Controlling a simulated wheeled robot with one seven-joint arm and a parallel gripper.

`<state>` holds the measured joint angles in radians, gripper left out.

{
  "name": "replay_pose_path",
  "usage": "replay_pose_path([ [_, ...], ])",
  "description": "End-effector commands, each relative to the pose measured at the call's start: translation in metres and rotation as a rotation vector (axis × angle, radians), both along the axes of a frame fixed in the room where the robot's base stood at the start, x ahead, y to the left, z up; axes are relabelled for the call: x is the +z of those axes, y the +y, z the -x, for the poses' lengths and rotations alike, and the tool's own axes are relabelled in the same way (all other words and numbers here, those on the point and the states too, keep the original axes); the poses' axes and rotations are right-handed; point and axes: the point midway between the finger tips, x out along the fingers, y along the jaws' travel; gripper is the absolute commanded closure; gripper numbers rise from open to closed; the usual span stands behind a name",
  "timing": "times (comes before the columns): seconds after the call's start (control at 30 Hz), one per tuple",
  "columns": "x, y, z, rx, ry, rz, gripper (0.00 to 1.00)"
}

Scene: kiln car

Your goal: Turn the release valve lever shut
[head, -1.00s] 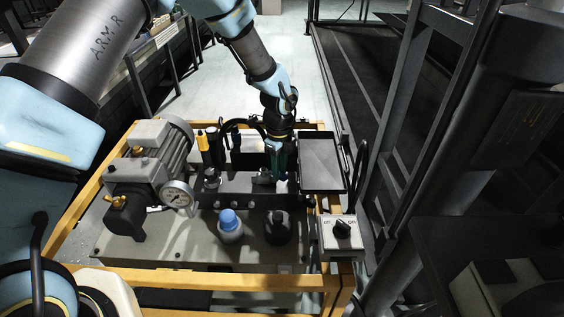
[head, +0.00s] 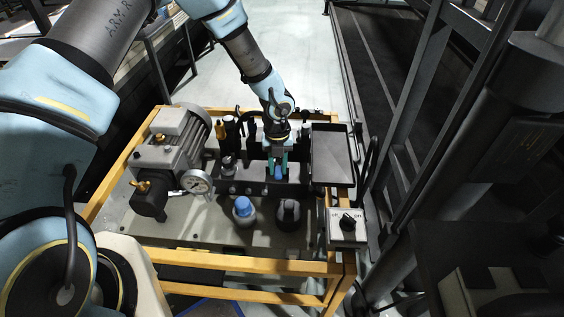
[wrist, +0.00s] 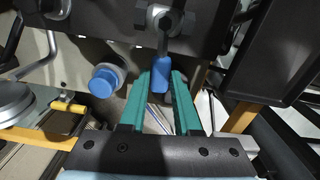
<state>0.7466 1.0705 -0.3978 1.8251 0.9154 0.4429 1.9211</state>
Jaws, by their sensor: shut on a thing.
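The release valve lever has a blue grip, seen in the wrist view (wrist: 161,74) on a thin metal stem below a round valve fitting (wrist: 165,20) on a dark block. In the head view the blue grip (head: 278,173) shows small at the front of the block. My gripper (head: 278,165) reaches down to it from above. In the wrist view its teal fingers (wrist: 161,80) are on both sides of the blue grip, shut on it. The lever's stem lines up roughly with my fingers.
A motor pump (head: 175,150) and gauge (head: 196,182) are left. A dark tray (head: 333,156) and switch box (head: 347,226) are right. A yellow frame (head: 230,263) surrounds them.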

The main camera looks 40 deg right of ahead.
Motion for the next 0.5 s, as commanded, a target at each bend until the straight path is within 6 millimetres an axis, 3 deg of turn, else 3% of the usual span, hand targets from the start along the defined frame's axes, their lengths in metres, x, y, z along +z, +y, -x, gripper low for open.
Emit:
replay_pose_path([
  [0.5, 0.0004, 0.0053, -0.0052, -0.126, -0.001, 0.002, 1.00],
])
